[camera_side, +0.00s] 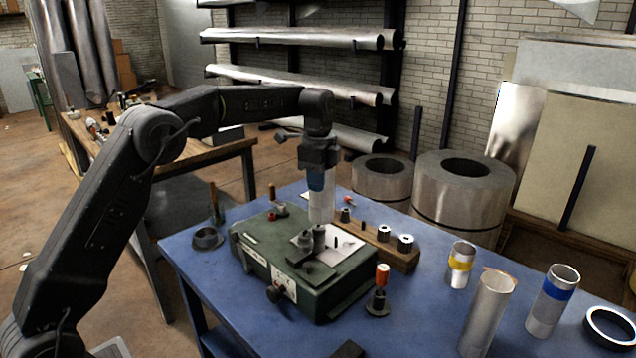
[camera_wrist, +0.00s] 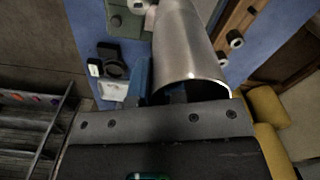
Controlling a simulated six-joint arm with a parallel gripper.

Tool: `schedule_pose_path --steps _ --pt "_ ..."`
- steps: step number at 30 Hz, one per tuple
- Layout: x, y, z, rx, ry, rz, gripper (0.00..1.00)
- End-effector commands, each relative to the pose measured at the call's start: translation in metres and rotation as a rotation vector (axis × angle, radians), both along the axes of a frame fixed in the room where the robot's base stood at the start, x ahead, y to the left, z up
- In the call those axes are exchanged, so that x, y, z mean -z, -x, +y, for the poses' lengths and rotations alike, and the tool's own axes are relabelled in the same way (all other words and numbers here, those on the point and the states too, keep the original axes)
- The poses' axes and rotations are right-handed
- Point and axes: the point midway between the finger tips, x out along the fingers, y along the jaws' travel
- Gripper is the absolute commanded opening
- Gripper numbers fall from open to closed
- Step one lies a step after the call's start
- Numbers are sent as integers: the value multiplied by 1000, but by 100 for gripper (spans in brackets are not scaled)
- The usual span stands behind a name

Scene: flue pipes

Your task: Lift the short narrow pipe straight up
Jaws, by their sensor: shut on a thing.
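My gripper (camera_side: 318,172) points down over the green machine (camera_side: 340,283) and is shut on a plain silvery pipe (camera_side: 321,207). The pipe hangs upright below the jaws, and its lower end is close to the machine's top; I cannot tell whether they touch. In the wrist view the same pipe (camera_wrist: 185,45) shows its open rim towards the camera and runs away towards the bench. A short pipe with a yellow band (camera_side: 460,265) stands at right on the blue bench (camera_side: 440,328), apart from my gripper.
A taller plain pipe (camera_side: 487,312), a blue-banded pipe (camera_side: 552,300) and a black ring (camera_side: 608,326) are at right. A wooden block with metal pieces (camera_side: 402,258) lies behind the machine. A red-handled tool (camera_side: 380,290) stands at its front right corner.

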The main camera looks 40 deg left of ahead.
Motion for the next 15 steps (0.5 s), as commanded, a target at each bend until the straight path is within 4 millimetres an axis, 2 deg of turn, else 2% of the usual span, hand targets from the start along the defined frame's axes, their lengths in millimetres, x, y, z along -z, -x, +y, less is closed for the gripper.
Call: schedule_pose_path --steps 8,15 --pt "-2 0 0 0 0 -3 0" --pt "-11 0 0 0 0 -3 0"
